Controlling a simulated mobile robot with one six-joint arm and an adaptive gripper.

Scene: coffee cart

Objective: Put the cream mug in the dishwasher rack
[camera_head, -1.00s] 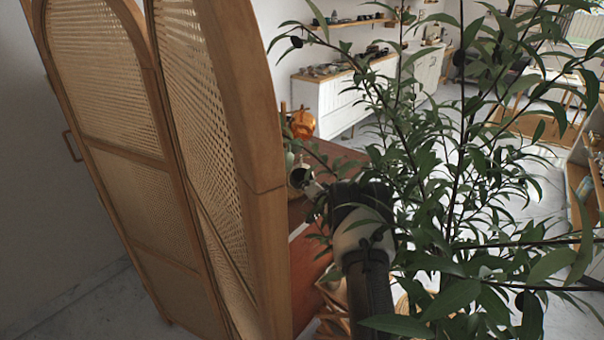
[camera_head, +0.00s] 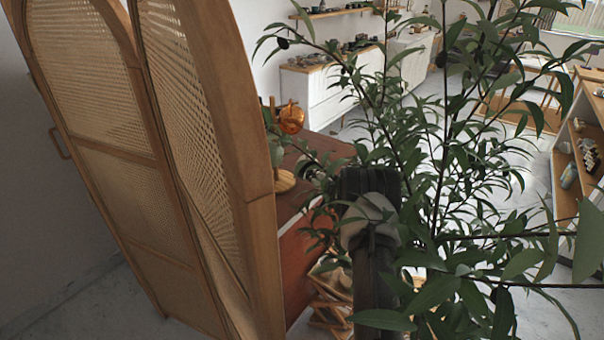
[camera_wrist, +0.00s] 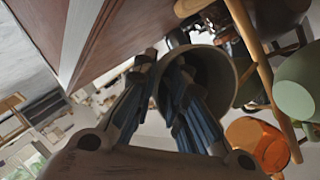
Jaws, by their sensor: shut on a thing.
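In the wrist view a mug (camera_wrist: 222,72), greyish-beige in the shade, has its open mouth towards the camera. It looks like the cream mug. My gripper (camera_wrist: 167,72) is shut on its wall, with one blue-grey finger inside the mouth and the other outside. In the head view my arm reaches over the reddish-brown counter, and my gripper (camera_head: 312,172) is mostly hidden by leaves. I cannot identify the dishwasher rack in either view.
A wooden stand (camera_head: 284,181) with an orange mug (camera_head: 291,118) is on the counter (camera_head: 325,148). A green mug (camera_wrist: 297,98) hangs close by in the wrist view. A cane screen (camera_head: 255,190) stands left and a leafy plant (camera_head: 440,180) right, both close to my arm.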

